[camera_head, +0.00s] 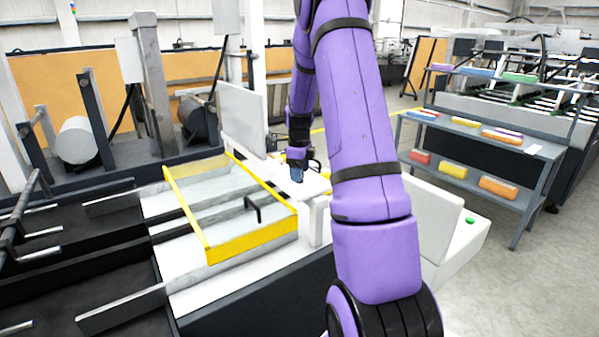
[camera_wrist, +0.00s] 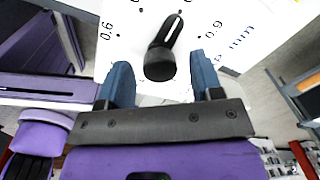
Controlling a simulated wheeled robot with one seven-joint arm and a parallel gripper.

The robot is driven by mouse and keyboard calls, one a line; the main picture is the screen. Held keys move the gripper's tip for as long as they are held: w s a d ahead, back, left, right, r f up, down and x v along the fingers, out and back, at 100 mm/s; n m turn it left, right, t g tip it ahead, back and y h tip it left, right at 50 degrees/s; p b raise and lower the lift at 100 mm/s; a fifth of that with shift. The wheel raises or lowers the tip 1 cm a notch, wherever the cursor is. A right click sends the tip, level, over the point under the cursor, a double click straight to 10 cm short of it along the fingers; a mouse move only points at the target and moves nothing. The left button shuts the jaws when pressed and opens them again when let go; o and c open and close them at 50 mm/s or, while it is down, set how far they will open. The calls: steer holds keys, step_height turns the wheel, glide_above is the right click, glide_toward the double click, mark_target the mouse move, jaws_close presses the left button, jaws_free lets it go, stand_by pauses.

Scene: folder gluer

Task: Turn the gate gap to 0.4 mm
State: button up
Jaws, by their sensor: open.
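The gate gap knob (camera_wrist: 162,52) is black with a white pointer line and sits on a white dial plate (camera_wrist: 265,22) in the wrist view. Its pointer leans up and slightly right, between printed marks. My gripper (camera_wrist: 160,64) is open, one blue finger on each side of the knob's lower end, with visible gaps. In the head view my gripper (camera_head: 296,172) is small above the white machine top, and the knob cannot be made out there.
A yellow-framed guard (camera_head: 250,241) with a black handle lies left of my gripper. A grey upright panel (camera_head: 241,118) stands close behind it. A shelf rack (camera_head: 470,133) with coloured boxes stands at the right. A green button (camera_head: 470,220) is on the machine's right end.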

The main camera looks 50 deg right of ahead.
steer(key=shift+f, duration=0.2)
steer(key=c, duration=0.9)
